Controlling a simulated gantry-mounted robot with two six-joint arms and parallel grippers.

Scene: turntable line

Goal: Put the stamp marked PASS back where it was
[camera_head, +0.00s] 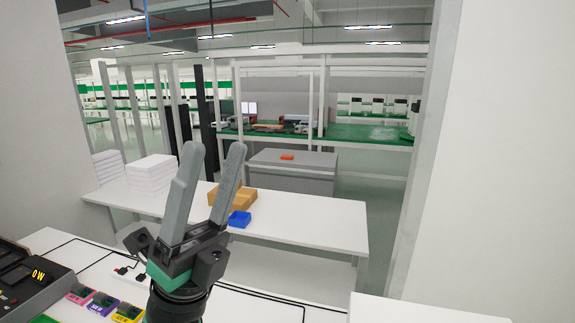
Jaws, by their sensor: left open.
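My left gripper (213,152) rises from the bottom of the view with its two grey fingers pointing up and spread apart. It is open, with nothing between the fingers. Several small coloured stamp-like blocks sit in a row at the lower left: a pink one (80,293), a purple one (102,304) and a yellow one (128,313). Their labels are too small to read, so I cannot tell which one is marked PASS. The gripper is to the right of the row and apart from the visible blocks. My right gripper is not in view.
A dark device (32,281) with a lit display stands at the far left of the near white table (262,307). A white power strip (128,271) lies behind the blocks. Beyond, another white table (310,222) holds cardboard boxes (240,196), a blue bin (240,219) and white stacks (152,176).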

